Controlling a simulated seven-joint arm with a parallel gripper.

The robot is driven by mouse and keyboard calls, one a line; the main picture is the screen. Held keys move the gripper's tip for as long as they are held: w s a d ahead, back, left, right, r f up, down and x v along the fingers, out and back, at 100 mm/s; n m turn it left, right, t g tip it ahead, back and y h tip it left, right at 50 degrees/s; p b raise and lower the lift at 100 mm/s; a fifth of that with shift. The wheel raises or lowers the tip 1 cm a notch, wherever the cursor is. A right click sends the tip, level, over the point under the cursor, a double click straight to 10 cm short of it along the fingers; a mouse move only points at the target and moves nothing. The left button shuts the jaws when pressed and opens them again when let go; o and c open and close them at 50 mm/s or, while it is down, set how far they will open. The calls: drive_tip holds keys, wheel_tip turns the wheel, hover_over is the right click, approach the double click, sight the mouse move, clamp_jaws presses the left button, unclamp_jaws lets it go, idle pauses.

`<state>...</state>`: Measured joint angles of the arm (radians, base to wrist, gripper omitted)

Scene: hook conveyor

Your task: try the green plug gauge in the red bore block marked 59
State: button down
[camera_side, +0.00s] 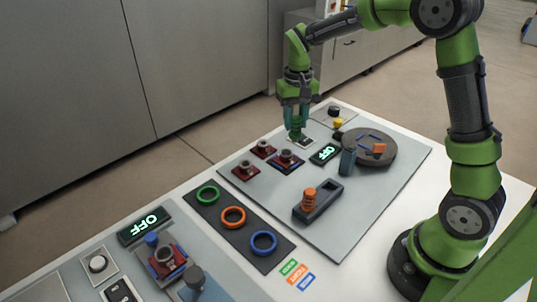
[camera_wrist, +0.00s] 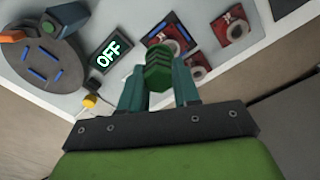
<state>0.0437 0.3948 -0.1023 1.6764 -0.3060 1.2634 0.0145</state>
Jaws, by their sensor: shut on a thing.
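My gripper (camera_side: 297,118) is shut on the green plug gauge (camera_wrist: 158,70), which sits between its two fingers in the wrist view. In the side view the green gauge (camera_side: 294,135) hangs below the fingers, over the far part of the board, behind the red bore blocks. One red bore block (camera_side: 286,161) sits in a blue-edged frame. Two other red blocks, one at the back (camera_side: 263,148) and one at the left (camera_side: 245,170), stand near it. The wrist view shows red blocks beyond the gauge, one at upper right (camera_wrist: 235,28). I cannot read which is marked 59.
An OFF display (camera_side: 325,153) stands right of the framed block, with a round turntable (camera_side: 395,152) beyond it. A dark holder (camera_side: 325,205) with an orange gauge (camera_side: 309,197) is nearer. Coloured rings lie on a dark strip (camera_side: 222,222). A yellow button (camera_wrist: 90,101) shows below the display.

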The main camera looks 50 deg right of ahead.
drive_tip(key=shift+w+f, duration=0.5)
drive_tip(key=shift+f, duration=0.3)
drive_tip(key=shift+w+f, duration=0.45)
drive_tip(key=shift+f, duration=0.3)
drive_tip(key=shift+w+f, duration=0.5)
drive_tip(key=shift+f, duration=0.3)
drive_tip(key=shift+f, duration=1.1)
idle(1.5)
idle(0.6)
drive_tip(key=shift+r, duration=3)
